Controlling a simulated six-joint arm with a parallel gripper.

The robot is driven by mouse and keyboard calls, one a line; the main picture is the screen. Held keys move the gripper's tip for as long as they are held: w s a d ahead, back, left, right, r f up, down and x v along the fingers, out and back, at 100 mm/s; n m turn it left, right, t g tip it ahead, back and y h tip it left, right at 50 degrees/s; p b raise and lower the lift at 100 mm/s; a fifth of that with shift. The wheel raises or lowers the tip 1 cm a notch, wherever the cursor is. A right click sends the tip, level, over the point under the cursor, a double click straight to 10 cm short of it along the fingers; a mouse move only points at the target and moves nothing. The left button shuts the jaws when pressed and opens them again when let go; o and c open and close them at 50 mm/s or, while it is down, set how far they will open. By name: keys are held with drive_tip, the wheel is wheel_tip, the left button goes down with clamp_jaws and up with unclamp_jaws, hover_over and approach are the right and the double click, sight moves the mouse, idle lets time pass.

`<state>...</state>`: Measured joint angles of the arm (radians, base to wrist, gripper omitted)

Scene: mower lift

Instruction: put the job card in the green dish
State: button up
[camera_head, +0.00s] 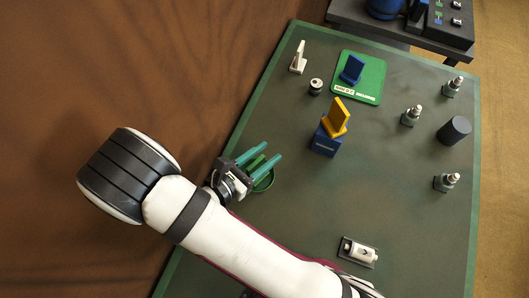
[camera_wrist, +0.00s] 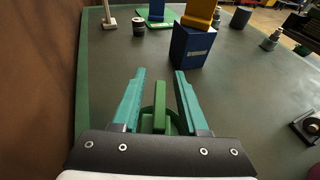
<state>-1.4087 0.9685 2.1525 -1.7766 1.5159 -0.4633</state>
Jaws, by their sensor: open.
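The green dish (camera_head: 266,184) sits on the bench mat near its left edge, partly hidden by my gripper. A narrow green upright piece (camera_wrist: 160,106) stands at the dish, which also shows in the wrist view (camera_wrist: 147,113). My gripper (camera_head: 263,152) is open over the dish, one teal finger on each side of the green piece, with gaps showing. I cannot tell which piece is the job card. Similar upright pieces are white (camera_head: 299,58), blue (camera_head: 352,69) and yellow (camera_head: 337,117).
The blue piece stands on a green printed mat (camera_head: 371,90), the yellow one on a blue box (camera_head: 325,140). A small dark-and-white cylinder (camera_head: 316,86), a dark cylinder (camera_head: 454,130) and several silver-topped fittings stand around. A white part (camera_head: 358,252) lies at the front. The mat's middle is clear.

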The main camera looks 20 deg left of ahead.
sight(255, 162)
drive_tip(key=shift+r, duration=0.45)
drive_tip(key=v, duration=0.3)
drive_tip(key=shift+s+a+r, duration=0.1)
drive_tip(key=shift+r, duration=0.2)
wheel_tip(255, 162, up, 6)
drive_tip(key=shift+r, duration=0.1)
drive_tip(key=s+d+r+m+g+h, duration=0.1)
drive_tip(key=d+r+m+g+h, duration=0.1)
drive_tip(key=d+m+g, duration=0.6)
drive_tip(key=s+d+r+m+g+h, duration=0.1)
drive_tip(key=d+r+m+g, duration=0.25)
drive_tip(key=d+m, duration=0.75)
drive_tip(key=s+r+m+g+y, duration=0.1)
drive_tip(key=s+m+y, duration=0.2)
drive_tip(key=m, duration=0.6)
drive_tip(key=s+m+g+y, duration=0.1)
drive_tip(key=s+m+y, duration=0.3)
drive_tip(key=m+y, duration=0.3)
drive_tip(key=shift+r+m+y, duration=0.3)
drive_tip(key=shift+r+m, duration=0.1)
drive_tip(key=shift+m, duration=0.7)
